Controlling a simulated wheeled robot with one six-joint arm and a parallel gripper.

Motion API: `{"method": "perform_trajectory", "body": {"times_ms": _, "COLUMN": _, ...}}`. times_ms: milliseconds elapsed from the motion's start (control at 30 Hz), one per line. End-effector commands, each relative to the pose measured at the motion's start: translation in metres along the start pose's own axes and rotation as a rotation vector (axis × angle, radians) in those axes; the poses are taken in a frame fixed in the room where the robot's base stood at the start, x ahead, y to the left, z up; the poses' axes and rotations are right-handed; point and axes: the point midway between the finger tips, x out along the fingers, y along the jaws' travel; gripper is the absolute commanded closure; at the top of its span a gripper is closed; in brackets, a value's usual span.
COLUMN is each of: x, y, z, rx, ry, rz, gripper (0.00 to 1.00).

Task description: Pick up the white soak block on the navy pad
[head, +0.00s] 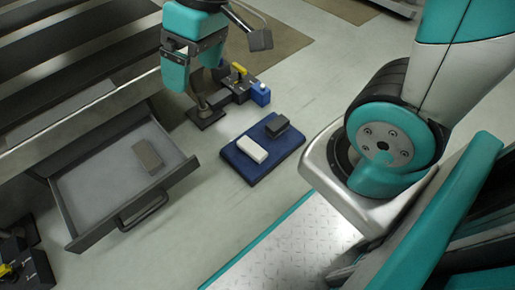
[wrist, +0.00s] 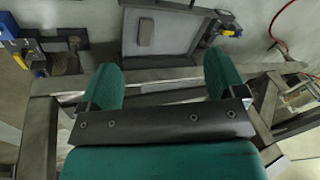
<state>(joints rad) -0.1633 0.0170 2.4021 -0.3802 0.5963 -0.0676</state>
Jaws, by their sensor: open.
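The white soak block (head: 252,150) lies flat on the navy pad (head: 262,176) on the floor, in the middle of the head view. A dark grey block (head: 285,133) lies beside it on the same pad. My gripper (head: 195,72) is at the top of the head view, up and to the left of the pad, apart from the white block. In the wrist view my gripper (wrist: 163,78) has its two teal fingers spread wide with nothing between them. Neither the white block nor the pad can be made out in the wrist view.
An open drawer (head: 95,195) with a grey-brown block (head: 148,155) inside juts out left of the pad. A dark clamp-like fixture with a yellow handle (head: 239,69) and a blue part (head: 260,95) stands behind the pad. Floor around the pad is mostly clear.

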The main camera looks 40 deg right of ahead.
Motion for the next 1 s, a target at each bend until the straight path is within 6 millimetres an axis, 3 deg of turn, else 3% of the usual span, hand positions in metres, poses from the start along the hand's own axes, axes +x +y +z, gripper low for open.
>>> {"method": "perform_trajectory", "body": {"times_ms": 33, "x": 0.024, "y": 0.029, "z": -0.015, "rx": 0.047, "ry": -0.012, "rz": 0.016, "gripper": 0.11}}
{"method": "perform_trajectory", "body": {"times_ms": 100, "x": 0.053, "y": 0.067, "z": -0.033, "rx": 0.097, "ry": -0.014, "rz": 0.044, "gripper": 0.11}}
{"method": "perform_trajectory", "body": {"times_ms": 233, "x": 0.113, "y": 0.142, "z": -0.048, "rx": 0.183, "ry": -0.025, "rz": 0.104, "gripper": 0.11}}
{"method": "perform_trajectory", "body": {"times_ms": 367, "x": 0.181, "y": 0.218, "z": -0.041, "rx": 0.254, "ry": -0.047, "rz": 0.167, "gripper": 0.11}}
{"method": "perform_trajectory", "body": {"times_ms": 500, "x": 0.251, "y": 0.284, "z": -0.012, "rx": 0.308, "ry": -0.078, "rz": 0.228, "gripper": 0.11}}
{"method": "perform_trajectory", "body": {"times_ms": 600, "x": 0.290, "y": 0.316, "z": 0.012, "rx": 0.331, "ry": -0.100, "rz": 0.262, "gripper": 0.11}}
{"method": "perform_trajectory", "body": {"times_ms": 700, "x": 0.317, "y": 0.335, "z": 0.031, "rx": 0.343, "ry": -0.116, "rz": 0.284, "gripper": 0.11}}
{"method": "perform_trajectory", "body": {"times_ms": 1000, "x": 0.367, "y": 0.356, "z": 0.053, "rx": 0.352, "ry": -0.129, "rz": 0.301, "gripper": 0.11}}
